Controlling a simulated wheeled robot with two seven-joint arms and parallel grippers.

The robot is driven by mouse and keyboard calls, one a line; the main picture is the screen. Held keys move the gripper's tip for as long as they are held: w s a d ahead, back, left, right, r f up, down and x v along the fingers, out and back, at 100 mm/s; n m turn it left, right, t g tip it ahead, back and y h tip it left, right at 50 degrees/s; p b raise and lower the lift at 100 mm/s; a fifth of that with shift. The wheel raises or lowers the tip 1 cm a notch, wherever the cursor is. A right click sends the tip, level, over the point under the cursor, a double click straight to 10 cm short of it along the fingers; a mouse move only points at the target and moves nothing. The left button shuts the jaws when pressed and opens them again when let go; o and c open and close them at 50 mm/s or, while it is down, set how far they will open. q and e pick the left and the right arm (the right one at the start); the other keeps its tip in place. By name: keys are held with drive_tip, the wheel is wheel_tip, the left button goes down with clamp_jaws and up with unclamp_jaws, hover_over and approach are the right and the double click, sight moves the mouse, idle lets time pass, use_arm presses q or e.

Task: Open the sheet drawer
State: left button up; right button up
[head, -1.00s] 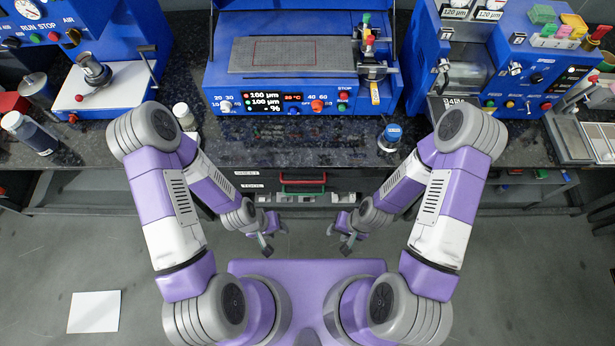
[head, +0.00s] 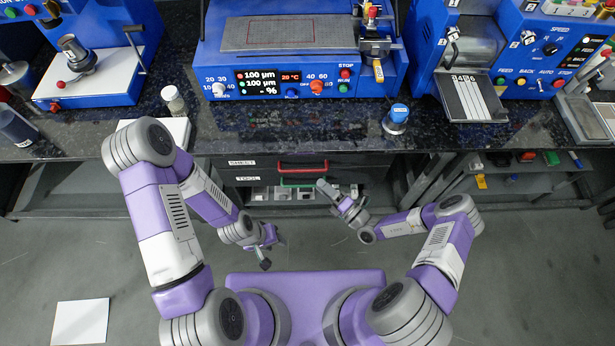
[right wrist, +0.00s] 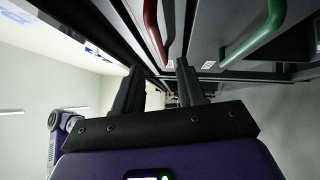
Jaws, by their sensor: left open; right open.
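The sheet drawer (head: 242,162), labelled SHEET, is the upper drawer under the bench and looks shut. Its red handle (head: 303,167) also shows in the right wrist view (right wrist: 153,32). Below it is the tool drawer (head: 248,179) with a green handle (head: 302,182), which also shows in the right wrist view (right wrist: 257,37). My right gripper (head: 324,187) is open and empty, raised close to the handles on their right side. In the right wrist view its fingers (right wrist: 160,85) point toward the handles and appear apart from them. My left gripper (head: 267,258) is open and empty, lower left.
The dark bench top (head: 260,125) overhangs the drawers. A blue-capped jar (head: 396,118) stands near its front edge, and a small vial (head: 172,98) stands further left. A lower tray (head: 290,193) holds small pieces. Grey floor lies open around my base.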

drive_tip(key=b+x, duration=0.1)
drive_tip(key=x, duration=0.6)
drive_tip(key=shift+w, duration=0.2)
drive_tip(key=shift+a+r, duration=0.1)
clamp_jaws()
